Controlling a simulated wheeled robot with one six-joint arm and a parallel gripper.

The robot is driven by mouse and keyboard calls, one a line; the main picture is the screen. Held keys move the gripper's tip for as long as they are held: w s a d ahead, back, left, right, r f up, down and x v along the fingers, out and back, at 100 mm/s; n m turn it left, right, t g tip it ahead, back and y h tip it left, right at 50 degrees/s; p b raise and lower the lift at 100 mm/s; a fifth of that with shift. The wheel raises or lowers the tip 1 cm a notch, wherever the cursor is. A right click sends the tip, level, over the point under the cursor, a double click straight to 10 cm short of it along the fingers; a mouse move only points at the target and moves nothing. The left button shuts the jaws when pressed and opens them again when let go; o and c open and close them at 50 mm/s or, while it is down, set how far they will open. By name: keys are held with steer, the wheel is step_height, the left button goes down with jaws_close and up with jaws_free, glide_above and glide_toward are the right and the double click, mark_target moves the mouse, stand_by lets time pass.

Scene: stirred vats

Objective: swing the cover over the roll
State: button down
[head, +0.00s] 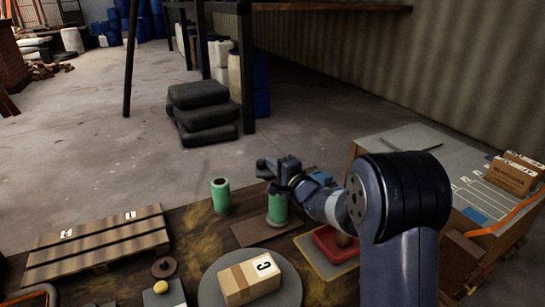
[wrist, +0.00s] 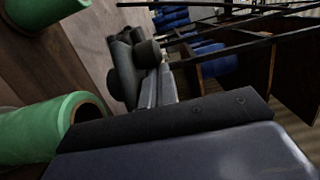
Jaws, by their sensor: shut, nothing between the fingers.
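Two green rolls stand upright on the brown bench. One roll (head: 220,196) stands clear at the left. The other roll (head: 277,209) stands on a pale round base at the right, just below my gripper (head: 270,168), which hides its upper part. In the wrist view one green roll (wrist: 35,132) shows large at the lower left and another (wrist: 35,12) is cut off at the upper left. My gripper is shut and empty, above the right roll; I cannot tell if it touches anything. I cannot make out a cover for certain.
A cardboard box (head: 249,279) sits on a round grey disc (head: 209,293) in front. A slatted wooden pallet (head: 95,248) lies left. Dark sacks (head: 203,110) are stacked on the floor beyond.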

steer(key=shift+s+d+n+g+y+p, duration=0.15)
steer(key=shift+s+n+g+y+p, duration=0.15)
steer(key=shift+n+g+y+p, duration=0.8)
steer(key=shift+s+d+n+g+y+p, duration=0.15)
steer(key=shift+s+n+g+y+p, duration=0.25)
steer(key=shift+p, duration=1.4)
steer(key=shift+s+d+n+g+y+p, duration=0.2)
steer(key=shift+n+g+y+p, duration=0.4)
steer(key=shift+g+p, duration=0.45)
steer(key=shift+s+d+n+g+y+p, duration=0.2)
steer(key=shift+n+g+y+p, duration=0.5)
steer(key=shift+p, duration=0.5)
steer(key=shift+d, duration=0.1)
